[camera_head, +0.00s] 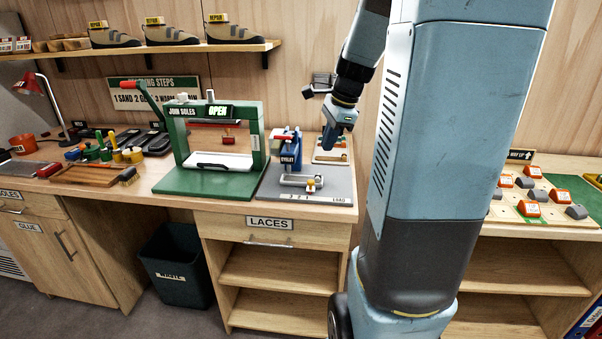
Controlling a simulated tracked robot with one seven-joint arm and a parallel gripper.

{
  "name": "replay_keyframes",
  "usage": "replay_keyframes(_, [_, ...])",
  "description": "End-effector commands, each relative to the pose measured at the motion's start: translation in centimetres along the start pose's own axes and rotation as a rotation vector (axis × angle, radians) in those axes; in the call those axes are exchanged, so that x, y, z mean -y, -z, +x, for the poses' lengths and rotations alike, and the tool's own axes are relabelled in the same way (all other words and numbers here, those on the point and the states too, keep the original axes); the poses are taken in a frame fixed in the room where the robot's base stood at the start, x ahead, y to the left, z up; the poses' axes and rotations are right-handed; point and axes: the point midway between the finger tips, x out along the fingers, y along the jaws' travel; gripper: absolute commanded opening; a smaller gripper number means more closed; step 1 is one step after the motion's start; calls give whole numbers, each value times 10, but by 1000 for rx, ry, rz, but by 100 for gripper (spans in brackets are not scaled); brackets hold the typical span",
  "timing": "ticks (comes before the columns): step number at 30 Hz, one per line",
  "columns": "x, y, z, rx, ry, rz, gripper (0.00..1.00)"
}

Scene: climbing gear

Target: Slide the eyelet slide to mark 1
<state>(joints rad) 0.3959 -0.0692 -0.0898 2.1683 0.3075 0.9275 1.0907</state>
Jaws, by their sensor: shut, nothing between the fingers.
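The eyelet press (288,150) is blue with a red handle and a label on its front. It stands on a grey base plate (335,190) on the bench, right of the green frame. In front of it are a pale U-shaped bar and a small slide with a yellow and red part (312,184). Small marks (298,197) run along the plate's front edge, too small to read. My gripper (335,145) is shut and empty, pointing down above the right side of the plate, apart from the slide.
The green sole press (212,192) with an OPEN sign stands left of the eyelet press. A card with small pieces (331,155) lies behind my gripper. Brushes and pots (104,150) are at the left. A bin (178,265) stands below. My own column hides the bench to the right.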

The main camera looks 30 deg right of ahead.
Motion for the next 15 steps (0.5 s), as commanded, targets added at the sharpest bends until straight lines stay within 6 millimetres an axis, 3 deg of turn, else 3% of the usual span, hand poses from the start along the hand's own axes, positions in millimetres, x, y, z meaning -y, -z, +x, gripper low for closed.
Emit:
replay_keyframes(1, [8, 16, 9, 9, -13, 101, 0])
replay_keyframes(6, [27, 56, 32, 33, -37, 385, 0])
replay_keyframes(10, [34, 75, 42, 44, -48, 518, 0])
replay_keyframes(15, [37, 84, 50, 48, -55, 584, 0])
